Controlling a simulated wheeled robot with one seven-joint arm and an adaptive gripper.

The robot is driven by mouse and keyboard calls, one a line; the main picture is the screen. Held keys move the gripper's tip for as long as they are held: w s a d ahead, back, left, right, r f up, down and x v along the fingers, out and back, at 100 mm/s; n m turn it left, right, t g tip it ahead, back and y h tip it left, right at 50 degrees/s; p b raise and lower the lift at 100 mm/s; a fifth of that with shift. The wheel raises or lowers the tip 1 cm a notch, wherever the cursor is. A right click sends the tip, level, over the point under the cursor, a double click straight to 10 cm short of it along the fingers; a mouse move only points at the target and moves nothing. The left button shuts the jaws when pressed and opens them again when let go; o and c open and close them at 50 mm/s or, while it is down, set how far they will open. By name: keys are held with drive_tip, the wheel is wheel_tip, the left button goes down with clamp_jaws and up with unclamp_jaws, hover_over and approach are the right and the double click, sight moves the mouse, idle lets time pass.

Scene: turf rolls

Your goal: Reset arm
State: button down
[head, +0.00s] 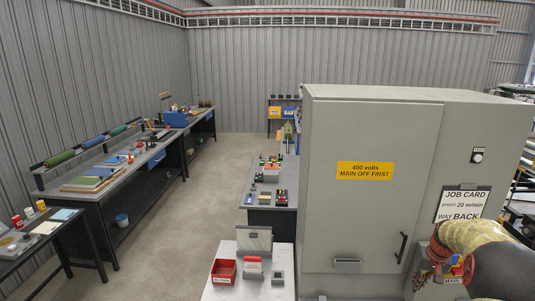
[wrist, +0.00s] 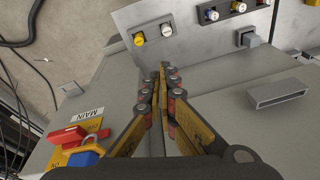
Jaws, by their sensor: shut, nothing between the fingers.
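My gripper (wrist: 163,72) is shut in the wrist view, its fingertips together with nothing between them. It points over a grey cabinet face, and I cannot tell its exact distance from that surface. In the head view my arm shows at the lower right, in front of the tall grey cabinet (head: 370,210); the gripper's fingers cannot be made out there. A red switch handle (wrist: 68,135) with a blue padlock (wrist: 84,158) on a yellow plate is left of the fingers in the wrist view, below a MAIN label (wrist: 86,115). The fingers look apart from it.
In the wrist view a grey recessed handle (wrist: 278,94) lies right, and a panel with yellow and white knobs (wrist: 152,36) is ahead. In the head view a long workbench (head: 130,160) stands left, a bench with a red bin (head: 223,270) lower middle. Open floor (head: 185,225) lies between.

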drive_tip(key=s+a+r+b, duration=0.2)
drive_tip(key=s+a+b, duration=0.1)
drive_tip(key=s+a, duration=0.65)
drive_tip(key=s+a+r+b, duration=0.3)
drive_tip(key=s+a+b, duration=0.1)
drive_tip(key=s+a, duration=0.55)
drive_tip(key=s+a+f+n+t+b, duration=0.3)
drive_tip(key=s+a+b, duration=0.9)
drive_tip(key=s+a, duration=0.4)
drive_tip(key=shift+s+a+f+n, duration=0.4)
drive_tip(key=shift+s+n, duration=0.1)
drive_tip(key=shift+n, duration=0.1)
